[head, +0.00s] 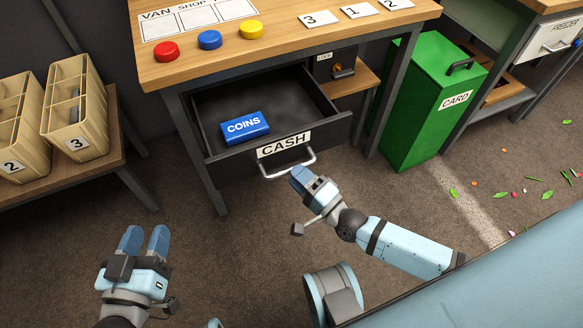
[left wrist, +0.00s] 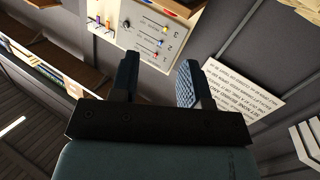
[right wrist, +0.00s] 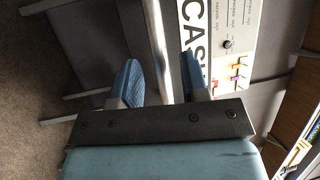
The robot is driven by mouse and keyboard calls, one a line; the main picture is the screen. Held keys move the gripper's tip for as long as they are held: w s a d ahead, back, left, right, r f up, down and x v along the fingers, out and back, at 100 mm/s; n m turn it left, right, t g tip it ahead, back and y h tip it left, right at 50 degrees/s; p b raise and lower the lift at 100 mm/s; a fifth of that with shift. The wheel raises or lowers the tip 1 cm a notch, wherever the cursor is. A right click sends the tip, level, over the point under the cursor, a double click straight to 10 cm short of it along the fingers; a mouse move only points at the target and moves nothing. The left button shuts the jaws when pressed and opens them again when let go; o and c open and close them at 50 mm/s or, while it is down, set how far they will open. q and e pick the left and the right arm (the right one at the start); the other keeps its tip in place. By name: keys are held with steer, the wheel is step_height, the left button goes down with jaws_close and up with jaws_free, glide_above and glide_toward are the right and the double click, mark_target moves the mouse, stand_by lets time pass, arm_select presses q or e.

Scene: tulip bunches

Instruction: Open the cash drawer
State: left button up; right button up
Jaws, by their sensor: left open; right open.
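The cash drawer (head: 228,168) is pulled out from under the wooden table, with its CASH label (head: 284,144) on the front. A blue COINS box (head: 243,126) lies inside it. The metal drawer handle (head: 290,168) sticks out below the label. My right gripper (head: 300,178) is open at the right part of the handle. In the right wrist view, a metal bar (right wrist: 158,38) shows between its open fingers (right wrist: 163,78), beside the CASH label (right wrist: 193,50); I cannot tell if they touch. My left gripper (head: 145,240) is open and empty above the floor at the lower left.
Red (head: 166,51), blue (head: 209,39) and yellow (head: 250,30) discs and number cards lie on the table top (head: 280,48). A lock box (head: 338,66) sits right of the drawer. A green CARD bin (head: 420,110) stands at right, wooden bins (head: 75,110) at left.

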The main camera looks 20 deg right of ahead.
arm_select(q)
steer(key=shift+s+a+f+g+y, duration=0.15)
steer(key=shift+f+g+y, duration=0.05)
steer(key=shift+f, duration=0.4)
steer(key=shift+s+a+f+g+y, duration=0.1)
steer(key=shift+a+f+g+y, duration=0.1)
steer(key=shift+f, duration=0.4)
arm_select(e)
steer(key=v, duration=0.4)
steer(key=shift+s+d, duration=0.15)
steer(key=shift+s, duration=0.1)
arm_select(q)
steer(key=shift+r, duration=0.2)
